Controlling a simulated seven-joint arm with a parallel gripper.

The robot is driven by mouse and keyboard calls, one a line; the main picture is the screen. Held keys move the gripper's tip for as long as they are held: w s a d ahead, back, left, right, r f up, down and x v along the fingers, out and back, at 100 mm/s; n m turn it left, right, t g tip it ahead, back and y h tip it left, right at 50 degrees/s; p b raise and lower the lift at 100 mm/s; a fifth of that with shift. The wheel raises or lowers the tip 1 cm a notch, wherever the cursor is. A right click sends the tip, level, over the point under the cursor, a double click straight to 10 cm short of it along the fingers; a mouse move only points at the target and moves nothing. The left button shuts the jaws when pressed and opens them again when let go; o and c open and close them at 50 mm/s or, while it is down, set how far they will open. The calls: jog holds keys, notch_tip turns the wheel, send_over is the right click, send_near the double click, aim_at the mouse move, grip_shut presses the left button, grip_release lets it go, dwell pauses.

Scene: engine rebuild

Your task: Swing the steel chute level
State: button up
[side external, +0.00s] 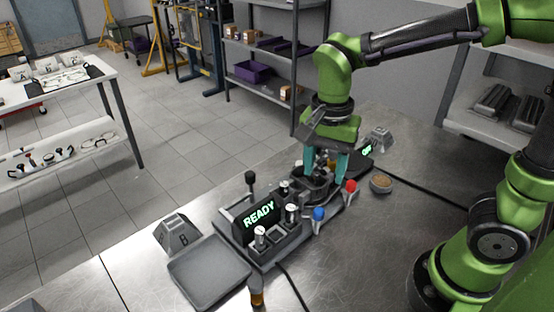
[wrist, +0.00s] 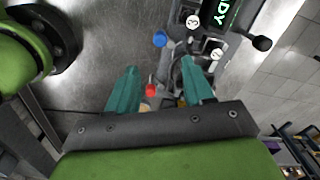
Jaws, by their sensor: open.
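A dark grey machine with a lit READY display (side external: 259,215) stands on the steel bench; the display also shows in the wrist view (wrist: 222,14). My gripper (side external: 324,175) points down over the machine's right end, its two teal fingers apart on either side of a dark round part there. In the wrist view my gripper (wrist: 160,64) shows open, with a red knob (wrist: 152,90) low between the fingers. A blue knob (side external: 319,213) and the red knob (side external: 350,186) stand on the machine's front side. I cannot single out the steel chute; the fingers partly hide that end.
A flat grey tray (side external: 208,272) lies at the machine's left end, beside a grey block marked B (side external: 178,235). A black-knobbed lever (side external: 250,177) rises behind the display. A small round dish (side external: 381,183) sits to the right. The bench front is mostly clear, crossed by cables.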

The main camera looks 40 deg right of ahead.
aim_at(319, 210)
notch_tip(319, 210, down, 11)
jog(key=shift+f, duration=0.1)
dwell(0.3)
grip_shut()
